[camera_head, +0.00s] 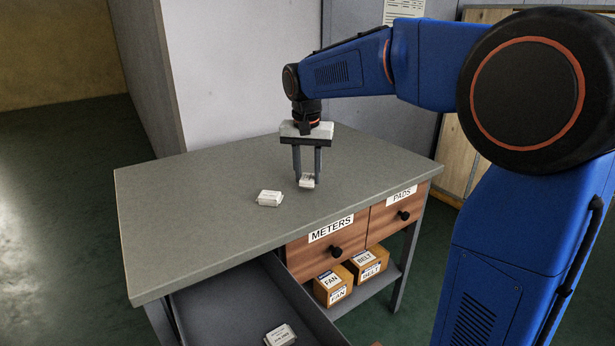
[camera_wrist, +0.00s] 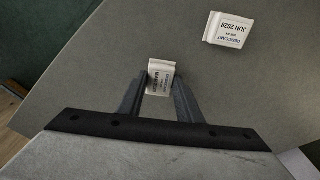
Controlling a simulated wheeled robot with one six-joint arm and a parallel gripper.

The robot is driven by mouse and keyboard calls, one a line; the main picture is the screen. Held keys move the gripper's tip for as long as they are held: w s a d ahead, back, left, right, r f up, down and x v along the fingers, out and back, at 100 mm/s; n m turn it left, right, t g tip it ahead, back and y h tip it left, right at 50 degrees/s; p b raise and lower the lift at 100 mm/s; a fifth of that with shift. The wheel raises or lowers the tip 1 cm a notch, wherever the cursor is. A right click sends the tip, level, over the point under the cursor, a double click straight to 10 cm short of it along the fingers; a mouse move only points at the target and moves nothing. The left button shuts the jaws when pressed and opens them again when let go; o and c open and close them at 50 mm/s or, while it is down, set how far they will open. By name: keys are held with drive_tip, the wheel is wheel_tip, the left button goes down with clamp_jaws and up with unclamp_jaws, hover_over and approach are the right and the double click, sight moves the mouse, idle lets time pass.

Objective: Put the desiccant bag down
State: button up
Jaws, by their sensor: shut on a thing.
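A small white desiccant bag (camera_head: 307,181) with dark print is between the fingers of my gripper (camera_head: 307,178), just over or on the grey worktop; I cannot tell if it touches. A third white bag (camera_head: 281,335) lies in the open grey drawer.
The grey worktop (camera_head: 190,200) is clear around the bags. The open drawer (camera_head: 215,305) juts out at the front left. Closed drawers labelled METERS (camera_head: 312,246) and PADS (camera_head: 388,222) sit at the right. FAN (camera_head: 333,287) and BELT (camera_head: 368,267) boxes stand on the shelf below.

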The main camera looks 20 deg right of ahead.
sight(307, 180)
drive_tip(key=shift+f, duration=0.55)
drive_tip(key=shift+f, duration=0.1)
drive_tip(key=o, duration=1)
drive_tip(key=shift+o, duration=0.2)
wheel_tip(307, 180, up, 12)
drive_tip(key=s, duration=0.1)
drive_tip(key=shift+s+a, duration=0.2)
drive_tip(key=shift+a, duration=0.1)
drive_tip(key=s+d+f+n+t, duration=0.1)
drive_tip(key=s+d+f, duration=0.1)
drive_tip(key=s+f, duration=0.4)
drive_tip(key=s+d+f+n+t, duration=0.1)
drive_tip(key=s+f, duration=0.6)
drive_tip(key=s, duration=0.8)
drive_tip(key=s+d+f+n+t, duration=0.1)
drive_tip(key=s+d+f+n, duration=0.2)
drive_tip(key=s+f, duration=0.4)
drive_tip(key=s+d, duration=0.1)
drive_tip(key=s, duration=0.3)
drive_tip(key=shift+d+t+y, duration=0.3)
